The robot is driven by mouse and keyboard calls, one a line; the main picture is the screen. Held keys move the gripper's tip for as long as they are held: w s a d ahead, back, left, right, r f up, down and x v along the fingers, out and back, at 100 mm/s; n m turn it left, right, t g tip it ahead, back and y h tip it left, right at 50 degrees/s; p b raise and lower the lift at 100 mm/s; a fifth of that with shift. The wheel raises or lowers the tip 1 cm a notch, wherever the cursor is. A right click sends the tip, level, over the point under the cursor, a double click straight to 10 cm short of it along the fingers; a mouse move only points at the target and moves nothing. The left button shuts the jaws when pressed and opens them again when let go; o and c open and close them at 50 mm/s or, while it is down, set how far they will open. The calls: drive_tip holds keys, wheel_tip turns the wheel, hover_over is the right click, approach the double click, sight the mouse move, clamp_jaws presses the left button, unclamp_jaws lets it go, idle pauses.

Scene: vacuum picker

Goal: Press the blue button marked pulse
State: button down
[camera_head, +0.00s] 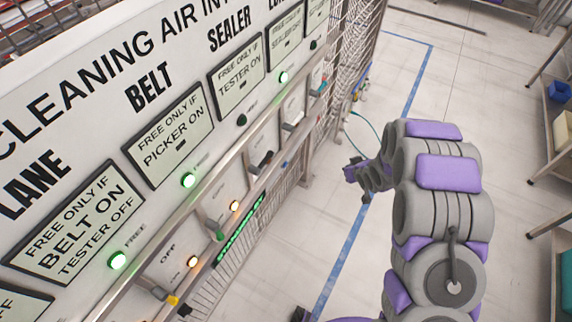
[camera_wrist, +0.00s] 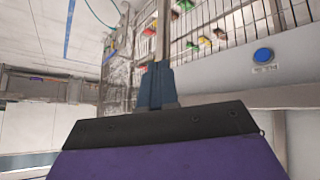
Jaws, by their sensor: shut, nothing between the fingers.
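A round blue button (camera_wrist: 263,55) is on a pale panel at the right of the wrist view. Small lettering under it is too small to read. I cannot make out this button in the head view. My gripper (camera_wrist: 155,84) shows in the wrist view with its dark fingers shut and empty, to the left of the button and apart from it. In the head view my gripper (camera_head: 357,178) is out over the floor, to the right of the control panel (camera_head: 75,65) and touching nothing.
The panel carries small screens (camera_head: 168,137), lit green lamps (camera_head: 188,180) and a rail of levers (camera_head: 215,229). A wire mesh fence (camera_head: 352,45) stands at its far end. Shelving (camera_head: 553,140) is at the right. The floor between is open, with blue tape (camera_head: 352,238).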

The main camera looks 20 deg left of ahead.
sight(285, 165)
drive_tip(key=s+a+f+n+y, duration=0.1)
drive_tip(key=s+a+f+y, duration=0.3)
drive_tip(key=a+f, duration=0.5)
drive_tip(key=shift+a+n+g, duration=0.3)
drive_tip(key=shift+a+n, duration=0.1)
drive_tip(key=shift+a, duration=0.65)
drive_tip(key=shift+s, duration=0.1)
drive_tip(key=a, duration=0.8)
drive_tip(key=shift+w+a, duration=0.35)
drive_tip(key=shift+r, duration=0.1)
idle(0.6)
drive_tip(key=shift+a, duration=0.35)
